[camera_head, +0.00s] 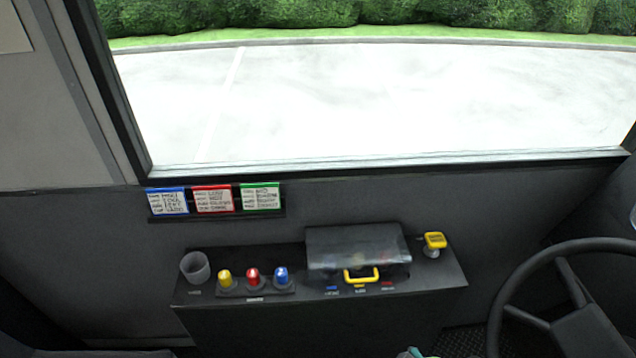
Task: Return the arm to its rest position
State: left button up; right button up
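Neither of my grippers can be made out in the head view. A small teal and grey piece (412,353) shows at the bottom edge, right of the middle; too little of it shows to tell what it is. A dark console (380,315) stands below the window. On it, a clear cover (358,247) with a yellow handle (361,275) sits over a panel with small blue, yellow and red marks in front. A yellow-topped control (434,241) stands to its right.
Yellow (225,279), red (253,277) and blue (281,275) knobs stand in a row beside a grey cup (195,267). Blue, red and green label cards (213,200) hang above. A steering wheel (500,310) is at the right. No arm crosses the console.

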jog(key=s+d+m+h, duration=0.1)
jog(key=s+d+m, duration=0.2)
jog(key=s+d, duration=0.15)
notch_tip(320, 180, down, 22)
jog(key=s+a+f+g+p, duration=0.1)
jog(key=s+p, duration=0.1)
jog(key=s, duration=0.1)
pick_arm(q)
jog(key=r, duration=0.1)
jog(key=w+r+p, duration=0.1)
jog(key=r, duration=0.1)
pick_arm(e)
jog(key=s+d+f+n+g, duration=0.1)
jog(key=s+d+f, duration=0.1)
jog(key=s+f, duration=0.9)
jog(key=s, duration=0.4)
jog(key=shift+d+h, duration=0.3)
jog(key=shift+d, duration=0.1)
